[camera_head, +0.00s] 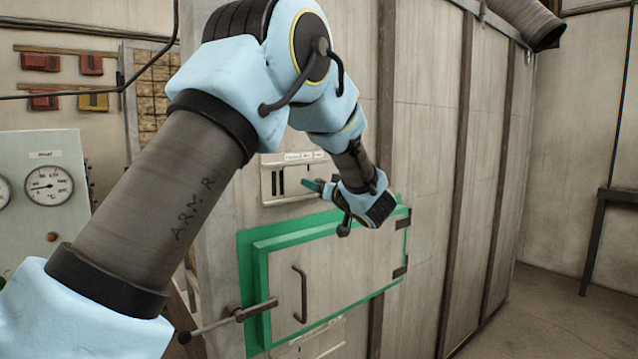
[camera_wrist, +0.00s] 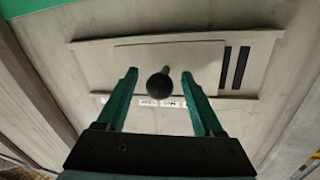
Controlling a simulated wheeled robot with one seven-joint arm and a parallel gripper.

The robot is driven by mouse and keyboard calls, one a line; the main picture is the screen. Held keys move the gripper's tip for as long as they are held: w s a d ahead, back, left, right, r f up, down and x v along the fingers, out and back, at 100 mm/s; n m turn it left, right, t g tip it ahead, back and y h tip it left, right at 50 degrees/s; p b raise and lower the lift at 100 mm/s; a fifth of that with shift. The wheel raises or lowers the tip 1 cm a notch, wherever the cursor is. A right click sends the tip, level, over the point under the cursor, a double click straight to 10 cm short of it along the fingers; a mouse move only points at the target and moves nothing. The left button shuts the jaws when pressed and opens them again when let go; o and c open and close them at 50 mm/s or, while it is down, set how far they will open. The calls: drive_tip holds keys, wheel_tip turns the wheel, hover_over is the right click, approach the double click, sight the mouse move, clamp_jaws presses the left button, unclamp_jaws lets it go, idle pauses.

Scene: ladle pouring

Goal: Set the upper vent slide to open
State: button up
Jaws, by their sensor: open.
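The upper vent (camera_head: 278,192) is a pale plate on the furnace wall above the green-framed door. Its slide plate (camera_wrist: 140,58) covers most of it in the wrist view, with two dark slots bare at the right end; these slots show at the left in the head view. A round black knob (camera_wrist: 159,87) on a short stem stands out from the slide. My gripper (camera_head: 316,186) is at the vent's right part. Its two green fingers (camera_wrist: 160,70) are apart, with the knob between them in the picture. I cannot tell whether either finger touches it.
The green-framed door (camera_head: 305,280) with handle and latch lever (camera_head: 238,312) lies just below my gripper. A label strip (camera_head: 304,157) sits at the vent's upper edge. A gauge panel (camera_head: 45,195) stands at the left. Open floor lies at the right.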

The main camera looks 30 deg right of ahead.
clamp_jaws()
idle(0.6)
idle(0.8)
